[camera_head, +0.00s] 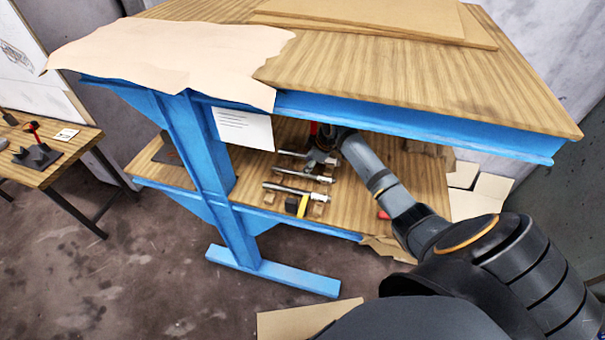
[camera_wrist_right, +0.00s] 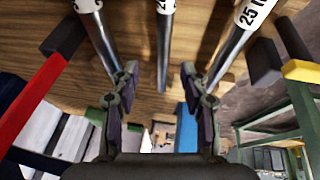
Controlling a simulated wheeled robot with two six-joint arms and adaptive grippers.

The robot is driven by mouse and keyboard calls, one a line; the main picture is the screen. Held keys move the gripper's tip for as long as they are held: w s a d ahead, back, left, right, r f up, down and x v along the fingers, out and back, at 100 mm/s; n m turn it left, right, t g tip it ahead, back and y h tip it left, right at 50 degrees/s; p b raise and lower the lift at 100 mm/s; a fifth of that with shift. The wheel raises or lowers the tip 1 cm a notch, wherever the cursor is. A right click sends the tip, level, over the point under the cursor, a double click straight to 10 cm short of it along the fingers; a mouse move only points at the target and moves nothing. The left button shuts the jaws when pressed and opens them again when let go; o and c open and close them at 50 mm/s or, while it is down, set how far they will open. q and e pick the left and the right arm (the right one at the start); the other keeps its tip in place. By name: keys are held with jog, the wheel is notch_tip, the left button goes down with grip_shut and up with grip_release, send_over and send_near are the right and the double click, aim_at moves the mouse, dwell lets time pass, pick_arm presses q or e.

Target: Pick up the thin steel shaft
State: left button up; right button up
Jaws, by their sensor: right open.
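Three steel shafts lie side by side on the lower wooden shelf in the head view. The middle one (camera_head: 290,172) looks thinnest in the right wrist view (camera_wrist_right: 164,50), where it runs between two thicker shafts, the left one (camera_wrist_right: 97,28) and the right one (camera_wrist_right: 232,52). All three carry white labels. My right gripper (camera_wrist_right: 160,85) is open and empty, with a finger to each side of the middle shaft in that picture. How far the fingertips are from it, I cannot tell. In the head view my right gripper (camera_head: 322,157) is over the shafts, partly hidden. My left gripper is out of view.
The upper tabletop (camera_head: 420,75) and its blue beam (camera_head: 400,115) overhang the lower shelf (camera_head: 400,168). A blue leg (camera_head: 205,150) stands left of the shafts. A red-handled tool (camera_wrist_right: 32,100) and a yellow-and-black one (camera_wrist_right: 303,70) flank the shafts.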

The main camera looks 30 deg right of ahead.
jog(key=shift+w+a+f, duration=0.1)
jog(key=shift+a+f, duration=0.05)
jog(key=p+x, duration=0.1)
jog(key=x, duration=0.2)
jog(key=shift+s+f+p, duration=0.25)
jog(key=shift+f+p, duration=0.1)
jog(key=shift+f, duration=0.1)
jog(key=shift+w+f, duration=0.25)
jog(key=shift+f, duration=0.25)
jog(key=c, duration=0.5)
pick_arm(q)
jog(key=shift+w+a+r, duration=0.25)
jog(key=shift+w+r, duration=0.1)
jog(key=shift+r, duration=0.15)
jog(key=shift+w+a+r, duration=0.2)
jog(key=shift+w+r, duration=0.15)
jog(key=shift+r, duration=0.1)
pick_arm(e)
grip_shut()
jog(key=shift+r, duration=0.1)
